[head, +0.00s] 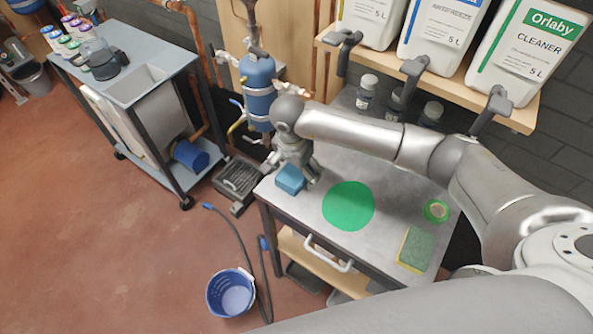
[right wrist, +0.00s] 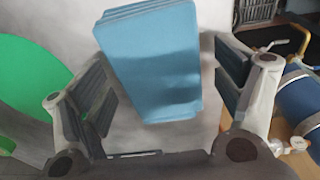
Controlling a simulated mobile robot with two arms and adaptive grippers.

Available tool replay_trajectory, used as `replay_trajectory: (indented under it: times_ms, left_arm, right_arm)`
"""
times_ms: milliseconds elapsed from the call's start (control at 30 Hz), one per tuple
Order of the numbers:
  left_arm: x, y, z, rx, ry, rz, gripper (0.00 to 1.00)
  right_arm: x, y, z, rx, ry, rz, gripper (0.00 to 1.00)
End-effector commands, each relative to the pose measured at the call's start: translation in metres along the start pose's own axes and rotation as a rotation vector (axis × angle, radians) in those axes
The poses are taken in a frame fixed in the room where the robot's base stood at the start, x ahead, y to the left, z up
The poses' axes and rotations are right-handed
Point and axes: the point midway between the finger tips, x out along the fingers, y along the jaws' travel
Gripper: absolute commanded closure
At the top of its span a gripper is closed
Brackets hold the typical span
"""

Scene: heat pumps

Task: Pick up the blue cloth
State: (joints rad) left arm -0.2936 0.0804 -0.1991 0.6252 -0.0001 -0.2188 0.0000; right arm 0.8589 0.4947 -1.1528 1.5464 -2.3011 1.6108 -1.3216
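The blue cloth (head: 290,179) is a folded stack lying on the grey worktable (head: 385,243), near its left end. In the right wrist view the cloth (right wrist: 152,60) sits between the two fingers of my right gripper (right wrist: 160,85). There are gaps on both sides, so the fingers do not visibly touch it. In the head view my right gripper (head: 298,176) points down at the cloth and partly hides it. My left gripper is not in view.
A green disc (head: 348,206), green tape roll (head: 436,211) and sponge (head: 415,249) lie on the worktable. A shelf (head: 440,77) with large canisters overhangs the back. A blue tank (head: 257,90) stands beyond the left end.

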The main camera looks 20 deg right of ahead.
Motion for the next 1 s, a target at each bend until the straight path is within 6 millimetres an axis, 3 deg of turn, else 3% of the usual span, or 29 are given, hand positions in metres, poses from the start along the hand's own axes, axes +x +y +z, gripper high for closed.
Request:
replay_trajectory:
  times_ms: [67, 367, 767, 967, 1000]
  left_arm:
    - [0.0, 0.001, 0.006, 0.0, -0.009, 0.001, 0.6]
    - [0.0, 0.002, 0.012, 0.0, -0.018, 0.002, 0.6]
    - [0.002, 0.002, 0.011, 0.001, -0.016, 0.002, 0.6]
    - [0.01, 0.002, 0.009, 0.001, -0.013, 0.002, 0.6]
    - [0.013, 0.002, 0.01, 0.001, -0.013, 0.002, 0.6]
  right_arm:
    - [0.0, 0.0, 0.0, 0.0, 0.0, 0.0, 0.23]
    - [-0.001, 0.0, 0.0, 0.0, 0.0, 0.0, 0.62]
    - [-0.007, -0.001, -0.001, 0.001, 0.001, -0.003, 0.63]
    - [-0.034, -0.001, -0.004, -0.002, 0.002, -0.005, 0.63]
    - [-0.04, -0.002, 0.004, -0.005, 0.0, -0.007, 0.63]
